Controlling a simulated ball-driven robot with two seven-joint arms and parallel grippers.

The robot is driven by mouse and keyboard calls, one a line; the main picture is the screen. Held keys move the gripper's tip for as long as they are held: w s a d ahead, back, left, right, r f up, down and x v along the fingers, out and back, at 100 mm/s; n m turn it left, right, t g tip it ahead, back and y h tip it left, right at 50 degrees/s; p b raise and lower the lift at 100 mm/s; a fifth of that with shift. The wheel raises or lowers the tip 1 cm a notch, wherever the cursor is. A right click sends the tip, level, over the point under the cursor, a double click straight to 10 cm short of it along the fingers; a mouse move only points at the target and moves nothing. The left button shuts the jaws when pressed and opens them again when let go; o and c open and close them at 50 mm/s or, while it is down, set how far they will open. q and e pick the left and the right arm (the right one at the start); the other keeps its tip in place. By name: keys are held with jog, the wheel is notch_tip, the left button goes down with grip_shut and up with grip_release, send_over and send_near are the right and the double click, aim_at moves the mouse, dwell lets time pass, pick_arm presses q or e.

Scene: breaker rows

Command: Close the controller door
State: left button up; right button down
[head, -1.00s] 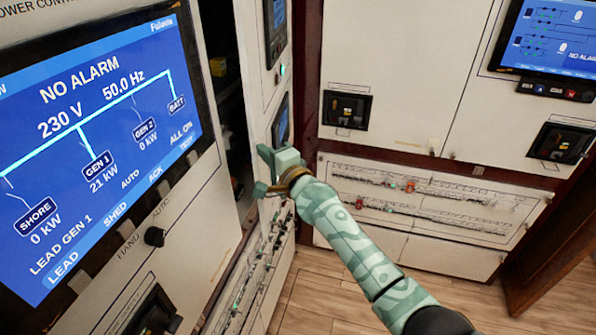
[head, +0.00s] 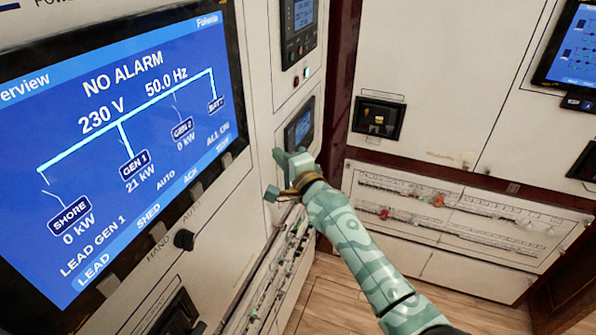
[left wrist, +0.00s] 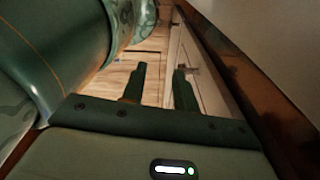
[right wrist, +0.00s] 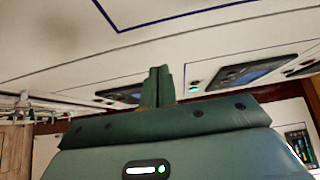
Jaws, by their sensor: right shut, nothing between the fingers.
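The controller door is a pale panel (head: 226,190) on the left of the head view. It carries a large blue screen (head: 125,140) reading NO ALARM and a dark knob below it. Its right edge meets the adjoining panel, and no dark gap shows between them. My right gripper (head: 279,160) is in front of the adjoining panel, just right of the door's edge. I cannot tell whether it touches. In the right wrist view its fingers (right wrist: 158,80) are together and empty. My left gripper (left wrist: 160,82) is open and empty, seen only in the left wrist view.
The adjoining panel (head: 262,95) has small displays (head: 300,125) and a row of breakers below. A back cabinet with a black handle (head: 378,118) and breaker rows (head: 450,215) stands to the right. Wooden floor (head: 350,305) is clear at the bottom.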

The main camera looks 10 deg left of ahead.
jog(key=p+v, duration=0.9)
jog(key=v, duration=0.6)
jog(key=shift+s, duration=0.25)
jog(key=shift+d, duration=0.2)
